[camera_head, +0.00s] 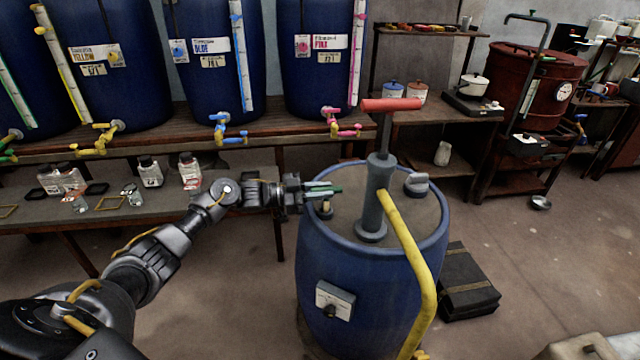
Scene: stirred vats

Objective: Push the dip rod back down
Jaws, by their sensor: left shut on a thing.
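A blue drum (365,285) stands in the middle of the view. A short, brass-coloured piece that looks like the dip rod (326,208) stands upright at the left side of its lid. My left gripper (324,188) reaches in from the left over the lid, just above this piece. Its fingers, greenish at the tips, are shut on the top of the rod and hide most of it. How far the rod stands out of the lid is hard to tell. My right gripper is out of view.
A grey hand pump (377,195) with a red T-handle (391,104) rises from the lid, close right of my gripper. A yellow hose (420,270) runs down from it. A grey cap (417,184) sits on the lid's right. A black case (465,282) lies beside the drum.

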